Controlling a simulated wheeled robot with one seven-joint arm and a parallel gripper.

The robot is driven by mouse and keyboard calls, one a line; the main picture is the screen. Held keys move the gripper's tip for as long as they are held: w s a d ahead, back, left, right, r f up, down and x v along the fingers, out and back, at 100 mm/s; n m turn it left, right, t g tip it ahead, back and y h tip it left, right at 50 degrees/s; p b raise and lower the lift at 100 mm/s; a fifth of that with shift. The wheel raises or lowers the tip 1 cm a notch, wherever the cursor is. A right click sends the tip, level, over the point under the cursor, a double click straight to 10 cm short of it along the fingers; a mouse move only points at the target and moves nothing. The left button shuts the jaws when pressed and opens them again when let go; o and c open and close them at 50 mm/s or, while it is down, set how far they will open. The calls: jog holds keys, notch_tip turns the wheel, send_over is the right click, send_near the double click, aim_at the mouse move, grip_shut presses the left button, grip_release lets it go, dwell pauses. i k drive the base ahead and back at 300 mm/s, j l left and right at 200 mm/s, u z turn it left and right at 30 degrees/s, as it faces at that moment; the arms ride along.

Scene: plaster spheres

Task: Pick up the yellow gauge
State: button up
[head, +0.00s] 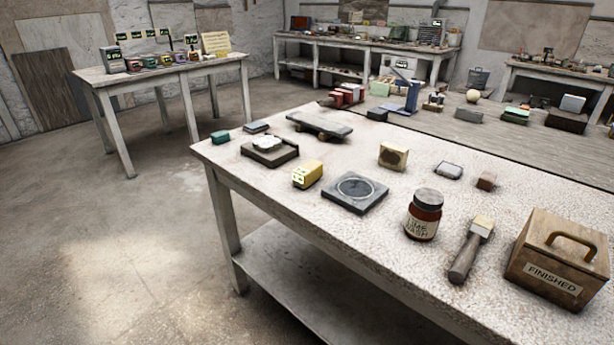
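A duller tan-yellow block (393,156) with a dark round face stands farther right on the same table. Both are uncovered, with nothing on top. My gripper does not show in the head view.
Close to the yellow block are a dark square plate with a ring (355,192) and a tray with a white lump (269,151). Open floor lies left.

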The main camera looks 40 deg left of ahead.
aim_at(306, 175)
jog(key=u, duration=1.45)
jog(key=i+j, duration=0.2)
jog(key=j, duration=0.2)
jog(key=i+j+z, duration=0.1)
jog(key=j, duration=0.25)
jog(key=i+j, duration=0.25)
jog(key=j, duration=0.15)
jog(key=i+j+z, duration=0.15)
jog(key=j, duration=0.25)
jog(key=i+j, duration=0.15)
jog(key=j, duration=0.25)
jog(key=i+j+z, duration=0.1)
jog(key=j, duration=0.3)
jog(key=i+j, duration=0.15)
jog(key=j, duration=0.25)
jog(key=i, duration=0.55)
